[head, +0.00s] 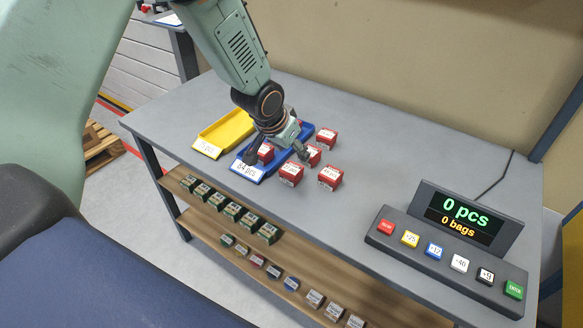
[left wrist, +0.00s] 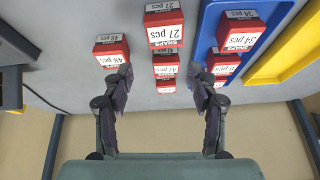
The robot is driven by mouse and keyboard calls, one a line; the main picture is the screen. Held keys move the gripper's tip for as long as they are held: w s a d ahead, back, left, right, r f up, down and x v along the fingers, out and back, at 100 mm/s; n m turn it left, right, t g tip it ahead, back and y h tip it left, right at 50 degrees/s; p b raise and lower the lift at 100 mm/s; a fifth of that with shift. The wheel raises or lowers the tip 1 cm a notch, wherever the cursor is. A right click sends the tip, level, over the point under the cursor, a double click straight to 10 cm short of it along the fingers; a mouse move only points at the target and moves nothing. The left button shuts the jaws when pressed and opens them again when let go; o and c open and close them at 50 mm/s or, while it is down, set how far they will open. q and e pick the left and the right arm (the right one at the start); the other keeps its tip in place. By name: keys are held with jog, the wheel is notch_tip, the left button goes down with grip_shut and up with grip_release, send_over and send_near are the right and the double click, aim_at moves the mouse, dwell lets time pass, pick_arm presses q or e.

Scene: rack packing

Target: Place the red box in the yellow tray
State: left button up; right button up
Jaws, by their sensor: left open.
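The yellow tray (head: 207,146) lies empty on the far left of the table in the head view; its edge also shows at right in the left wrist view (left wrist: 289,58). Several red boxes with white labels are present. Some stand on the table, such as a near one (head: 290,177) and a right one (head: 329,180). Others lie in the blue tray (head: 245,179). My left gripper (head: 278,156) is open above the blue tray and boxes. In the left wrist view, a red box (left wrist: 166,58) shows between its fingers (left wrist: 160,78), with no visible grasp. My right gripper is not in view.
A button console (head: 400,243) with a display reading 0 pcs and 0 bags (head: 458,217) stands at the right. A shelf (head: 290,253) below the table holds small boxes. The table between boxes and console is clear.

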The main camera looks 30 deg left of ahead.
aim_at(291, 168)
pick_arm(q)
jog(key=shift+s+a+f+n+g+b, duration=0.15)
jog(key=shift+f+n+g+b, duration=0.15)
jog(key=shift+f, duration=0.55)
jog(key=shift+s+a+f+n+g+b, duration=0.1)
jog(key=shift+a+f+n+g+b, duration=0.2)
jog(key=shift+f, duration=0.5)
jog(key=b+x, duration=0.3)
jog(key=x, duration=0.1)
jog(key=shift+w+f+b, duration=0.25)
jog(key=shift+f+b, duration=0.1)
jog(key=shift+b, duration=0.05)
jog(key=shift+w+f, duration=0.2)
jog(key=shift+f, duration=0.05)
jog(key=shift+s+r, duration=0.15)
jog(key=shift+c, duration=0.2)
jog(key=c, duration=1)
